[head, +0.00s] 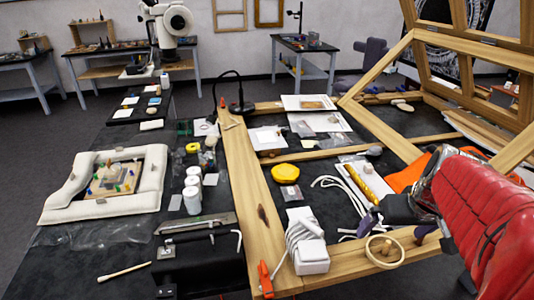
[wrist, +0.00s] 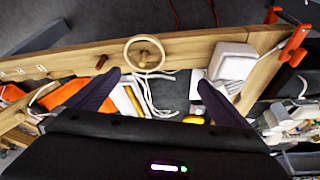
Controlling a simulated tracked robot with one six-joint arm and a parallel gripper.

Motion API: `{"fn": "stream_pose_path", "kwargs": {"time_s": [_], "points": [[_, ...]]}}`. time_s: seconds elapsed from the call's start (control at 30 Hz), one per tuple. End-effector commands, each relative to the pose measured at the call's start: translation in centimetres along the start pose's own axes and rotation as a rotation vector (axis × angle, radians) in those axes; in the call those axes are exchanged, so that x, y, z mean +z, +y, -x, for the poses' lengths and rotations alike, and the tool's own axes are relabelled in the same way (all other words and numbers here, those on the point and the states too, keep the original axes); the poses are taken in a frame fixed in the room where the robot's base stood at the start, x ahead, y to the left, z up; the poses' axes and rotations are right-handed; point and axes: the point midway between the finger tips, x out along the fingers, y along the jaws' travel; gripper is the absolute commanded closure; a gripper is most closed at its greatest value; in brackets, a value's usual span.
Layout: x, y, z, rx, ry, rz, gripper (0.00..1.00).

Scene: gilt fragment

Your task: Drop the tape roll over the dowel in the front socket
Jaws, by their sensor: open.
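The tape roll (head: 367,246), a thin tan ring, is at the front wooden beam (head: 345,272). It also shows in the wrist view (wrist: 126,52). A short wooden dowel (wrist: 148,59) shows inside the ring's opening, so the ring appears to be around it. Whether the ring lies flat on the beam is hard to tell. The socket under the dowel is hidden. My gripper (head: 396,228) is open, its two dark purple fingers wide apart and empty. In the wrist view the roll lies beyond the gap between the fingertips (wrist: 158,82), apart from both fingers.
A white boxy device (head: 311,257) with cords sits left of the roll, near an orange clamp (head: 265,280). Orange cloth (head: 407,178) and a yellow disc (head: 285,173) lie behind the beam.

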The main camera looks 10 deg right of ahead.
Motion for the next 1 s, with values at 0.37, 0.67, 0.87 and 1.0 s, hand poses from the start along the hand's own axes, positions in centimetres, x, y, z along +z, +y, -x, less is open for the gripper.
{"fn": "stream_pose_path", "kwargs": {"time_s": [0.37,0.67,0.87,1.0], "points": [[2.4,-10.8,2.7,-0.042,0.034,0.114,0.0],[6.2,-17.0,4.7,-0.083,0.069,0.188,0.0],[8.3,-19.4,5.5,-0.107,0.09,0.218,0.0],[8.9,-19.8,5.7,-0.112,0.094,0.224,0.0]]}}
